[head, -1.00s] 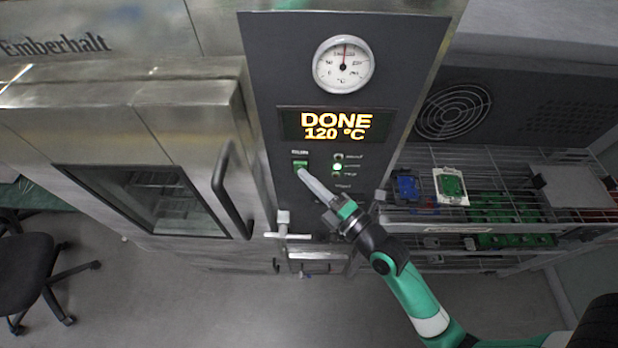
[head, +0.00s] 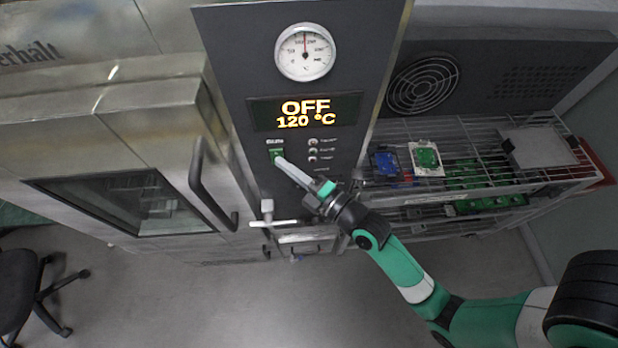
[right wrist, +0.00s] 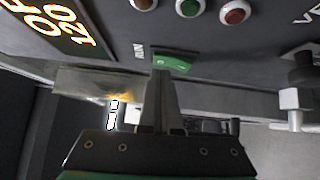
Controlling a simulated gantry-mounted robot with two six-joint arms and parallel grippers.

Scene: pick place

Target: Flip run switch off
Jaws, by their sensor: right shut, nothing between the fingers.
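The run switch is a green rocker (head: 276,155) on the dark control panel (head: 225,60). In the right wrist view the gripper (right wrist: 160,75) points up at the switch. The display (head: 305,112) reads OFF, 120 °C. My left gripper is not in view.
Three indicator lamps (head: 313,150) sit right of the switch and look unlit. A round gauge (head: 305,52) is above the display. The oven door handle (head: 205,185) is to the left. A T-shaped handle (head: 268,213) juts out below. A wire rack (head: 470,150) with boards stands right.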

